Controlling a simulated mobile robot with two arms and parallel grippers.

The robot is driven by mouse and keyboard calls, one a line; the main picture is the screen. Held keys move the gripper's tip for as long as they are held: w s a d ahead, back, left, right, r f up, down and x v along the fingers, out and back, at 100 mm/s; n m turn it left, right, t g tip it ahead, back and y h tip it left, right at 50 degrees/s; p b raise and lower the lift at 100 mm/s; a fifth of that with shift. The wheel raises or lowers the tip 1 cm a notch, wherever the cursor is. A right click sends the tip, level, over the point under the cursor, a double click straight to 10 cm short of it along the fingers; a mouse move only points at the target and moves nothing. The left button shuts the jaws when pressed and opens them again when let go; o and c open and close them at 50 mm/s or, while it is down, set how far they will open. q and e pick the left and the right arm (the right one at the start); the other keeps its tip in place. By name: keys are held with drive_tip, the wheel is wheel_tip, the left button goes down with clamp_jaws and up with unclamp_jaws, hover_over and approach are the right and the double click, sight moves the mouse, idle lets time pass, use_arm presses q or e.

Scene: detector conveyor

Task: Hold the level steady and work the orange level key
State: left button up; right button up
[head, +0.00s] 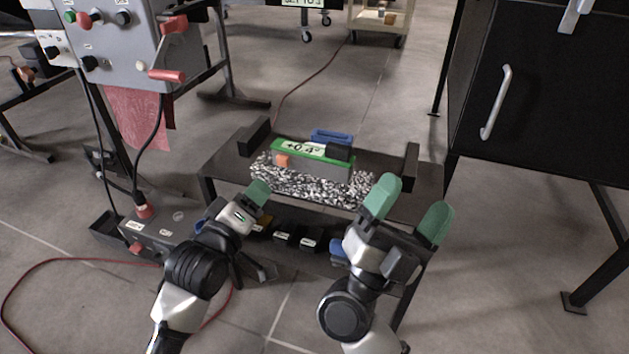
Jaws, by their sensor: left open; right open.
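The level (318,160) has a green top edge and a grey body, with a display reading about +0.4°. It rests on a speckled black-and-white block (300,184) on a dark stand. The orange level key (282,160) is on the level's front face near its left end. My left gripper (258,194) is in front of the block's left end, below the key, and apart from the level. Only one green fingertip of it shows clearly. My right gripper (409,211) is open and empty at the front right, its two green fingertips apart, clear of the level.
The dark stand (385,178) has raised posts at its left and right ends. A blue handle-like part (331,137) is behind the level. A grey control box (125,45) with red knobs stands upper left. A black cabinet (545,90) is at right. A red cable (75,262) lies on the floor.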

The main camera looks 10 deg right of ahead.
drive_tip(key=w+a+f+n+y, duration=0.2)
drive_tip(key=w+f+n+y, duration=0.1)
drive_tip(key=w+n+y, duration=0.4)
drive_tip(key=n+t+y, duration=0.1)
drive_tip(key=n+y, duration=0.6)
drive_tip(key=n, duration=0.2)
approach(336, 153)
drive_tip(key=x, duration=1.1)
drive_tip(key=shift+d+r, duration=0.1)
drive_tip(key=shift+r, duration=0.25)
drive_tip(key=c, duration=1.1)
drive_tip(key=shift+c, duration=0.2)
use_arm(q)
drive_tip(key=shift+r, duration=0.1)
use_arm(e)
drive_tip(key=shift+f, duration=0.2)
use_arm(q)
clamp_jaws()
use_arm(e)
drive_tip(key=shift+f, duration=0.1)
